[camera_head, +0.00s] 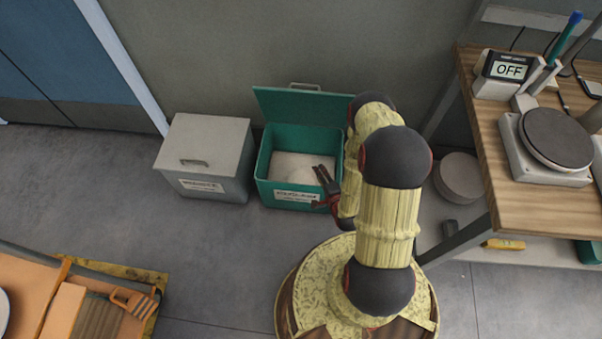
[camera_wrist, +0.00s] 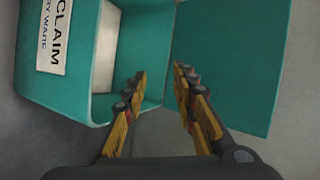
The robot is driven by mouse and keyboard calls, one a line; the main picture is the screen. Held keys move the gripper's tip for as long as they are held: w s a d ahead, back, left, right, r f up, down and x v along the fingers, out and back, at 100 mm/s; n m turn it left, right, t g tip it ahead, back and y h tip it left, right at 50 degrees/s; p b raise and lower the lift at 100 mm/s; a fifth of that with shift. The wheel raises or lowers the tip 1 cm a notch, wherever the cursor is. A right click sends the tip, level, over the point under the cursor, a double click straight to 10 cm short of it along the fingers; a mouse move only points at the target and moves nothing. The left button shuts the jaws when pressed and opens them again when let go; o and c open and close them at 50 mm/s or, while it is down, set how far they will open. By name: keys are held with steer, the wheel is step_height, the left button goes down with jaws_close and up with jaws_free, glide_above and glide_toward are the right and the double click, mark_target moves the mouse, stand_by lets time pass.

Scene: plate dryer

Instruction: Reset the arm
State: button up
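My gripper (camera_head: 326,181) is over the right part of the open green bin (camera_head: 265,165) in the head view. My yellow arm with black joints reaches to it from the round base and hides the bin's right side. In the wrist view, my gripper (camera_wrist: 160,80) shows two separate fingers with a gap between them and nothing held. The green bin (camera_wrist: 60,95) and its raised lid (camera_wrist: 235,60) lie beyond the fingertips. A pale, whitish content or liner (camera_head: 292,165) shows inside the bin, its details unclear.
A closed grey bin (camera_head: 205,150) stands left of the green one. A wooden bench (camera_head: 530,205) with a hot plate (camera_head: 555,140) and an "OFF" display (camera_head: 509,69) is at right. An orange worktop (camera_head: 65,305) is at lower left. Grey floor between is clear.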

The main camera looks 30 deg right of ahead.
steer(key=shift+s+r, duration=0.1)
steer(key=shift+s, duration=0.15)
stand_by(0.4)
